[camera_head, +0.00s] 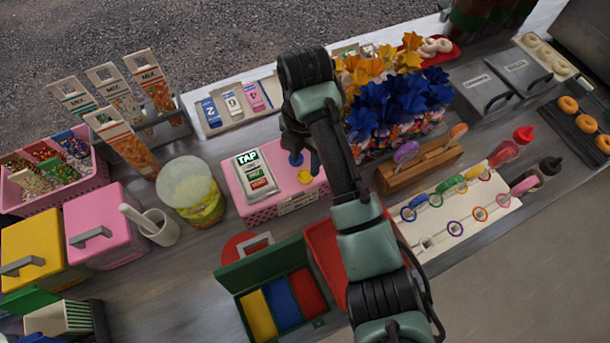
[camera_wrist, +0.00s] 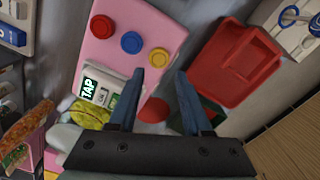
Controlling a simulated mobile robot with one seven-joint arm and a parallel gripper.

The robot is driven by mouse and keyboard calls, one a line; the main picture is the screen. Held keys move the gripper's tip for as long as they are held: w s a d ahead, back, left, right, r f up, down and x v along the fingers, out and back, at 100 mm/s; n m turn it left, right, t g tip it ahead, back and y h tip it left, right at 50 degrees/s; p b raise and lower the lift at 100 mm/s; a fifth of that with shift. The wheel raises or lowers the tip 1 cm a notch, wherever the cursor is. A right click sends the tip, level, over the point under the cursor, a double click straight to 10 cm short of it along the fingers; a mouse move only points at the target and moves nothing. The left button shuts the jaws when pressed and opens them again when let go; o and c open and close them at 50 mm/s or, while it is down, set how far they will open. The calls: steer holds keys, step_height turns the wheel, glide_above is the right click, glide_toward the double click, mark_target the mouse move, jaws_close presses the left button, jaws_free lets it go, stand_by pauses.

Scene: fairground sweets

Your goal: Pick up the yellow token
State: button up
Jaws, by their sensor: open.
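The yellow token (camera_wrist: 158,57) is a small round disc on top of the pink box (camera_wrist: 135,15). It lies in a row with a blue token (camera_wrist: 131,42) and a red token (camera_wrist: 102,26). In the head view the yellow token (camera_head: 305,177) sits on the pink box (camera_head: 246,205), close to my gripper; the blue token (camera_head: 295,158) is partly hidden by my arm and the red one is hidden. My gripper (camera_wrist: 160,73) is open and empty. In the wrist view its two fingertips appear on either side of the yellow token's lower edge, with no contact visible.
A card reader marked TAP (camera_head: 254,174) stands on the pink box's left part. A red tray (camera_wrist: 235,60) lies to the right in the wrist view. A green box with coloured compartments (camera_head: 232,273) stands in front. Blue and orange paper-topped sweets (camera_head: 395,105) crowd the right.

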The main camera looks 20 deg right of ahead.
mark_target(305, 175)
steer(key=shift+w+d+f+p, duration=0.1)
steer(key=shift+f+p, duration=0.2)
steer(key=shift+f, duration=1.1)
steer(key=shift+w+d+f+p, duration=0.1)
steer(key=shift+f+p, duration=0.2)
steer(key=shift+f, duration=1.1)
jaws_close()
